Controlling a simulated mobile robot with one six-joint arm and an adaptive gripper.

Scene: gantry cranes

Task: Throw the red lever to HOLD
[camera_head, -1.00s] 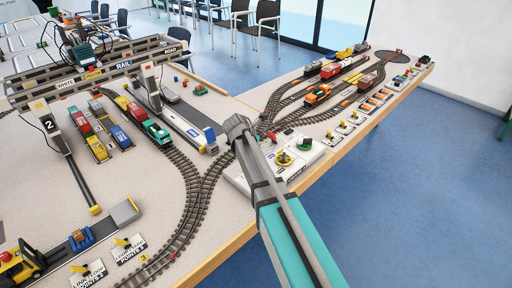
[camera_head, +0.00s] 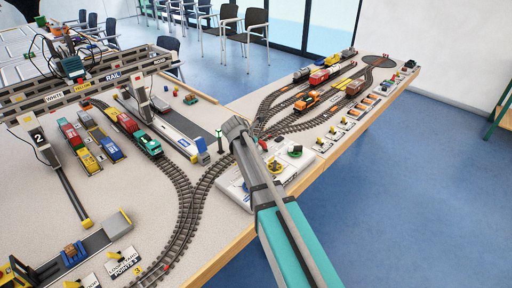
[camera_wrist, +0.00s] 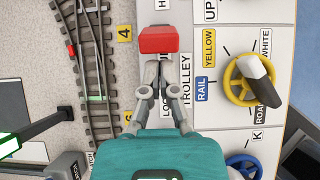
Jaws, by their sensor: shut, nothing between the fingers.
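The red lever (camera_wrist: 158,40) shows its block-like red handle at the top centre of the wrist view, on a white panel. Beside it are a partly cut-off label starting with H, a partly covered label reading LOC, and the word TROLLEY. My gripper (camera_wrist: 160,64) is shut and empty, its fingertips right at the near edge of the red handle in the picture. I cannot tell whether they touch it. In the head view the red handle (camera_head: 263,145) shows just past the end of my arm on the white control panel (camera_head: 237,190); my fingers are hidden there.
Right of the lever are a yellow handwheel (camera_wrist: 247,80) with a dark-and-white pointer and a blue wheel (camera_wrist: 244,167). Railway track (camera_wrist: 92,70) runs to the left. In the head view a green knob (camera_head: 294,151) stands on the panel and a model gantry (camera_head: 95,75) at the left.

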